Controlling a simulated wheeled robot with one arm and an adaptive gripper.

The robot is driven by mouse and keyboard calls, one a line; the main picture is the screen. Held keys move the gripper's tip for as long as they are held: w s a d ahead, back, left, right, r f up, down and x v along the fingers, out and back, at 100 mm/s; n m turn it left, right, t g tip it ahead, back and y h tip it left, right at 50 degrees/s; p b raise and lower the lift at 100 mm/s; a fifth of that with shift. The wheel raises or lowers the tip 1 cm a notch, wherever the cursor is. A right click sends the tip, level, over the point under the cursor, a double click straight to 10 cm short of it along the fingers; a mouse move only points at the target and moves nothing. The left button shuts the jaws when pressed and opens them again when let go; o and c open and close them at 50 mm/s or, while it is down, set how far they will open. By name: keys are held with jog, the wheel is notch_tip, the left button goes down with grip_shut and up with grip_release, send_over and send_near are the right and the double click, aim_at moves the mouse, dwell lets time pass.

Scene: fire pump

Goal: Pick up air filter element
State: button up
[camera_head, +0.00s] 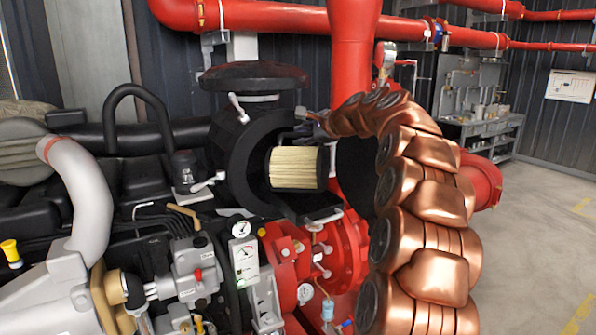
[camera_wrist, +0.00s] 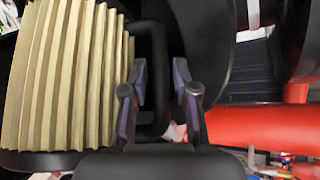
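The air filter element (camera_head: 293,168) has cream pleats and a dark end cap. In the head view it sits in the round black housing (camera_head: 238,160), its right end facing outward. In the wrist view its pleats (camera_wrist: 65,75) fill the left side, close beside my gripper (camera_wrist: 160,95). My gripper's two fingers are apart. A black bent bar (camera_wrist: 162,55) shows in the gap between them; I cannot tell whether the fingers touch it. In the head view my gripper (camera_head: 308,122) is small and partly hidden at the end of my copper arm, just above the filter's right end.
Red pipes (camera_head: 353,40) run above and behind the housing. A pressure gauge (camera_head: 385,55) stands near my arm. Below are a red pump body (camera_head: 340,250), gauges and hoses. A grey workbench (camera_head: 485,130) stands at the back right, with open floor (camera_head: 540,210) before it.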

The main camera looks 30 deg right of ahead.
jog(key=shift+c, duration=0.3)
grip_shut()
jog(key=shift+s+r, duration=0.1)
dwell(0.4)
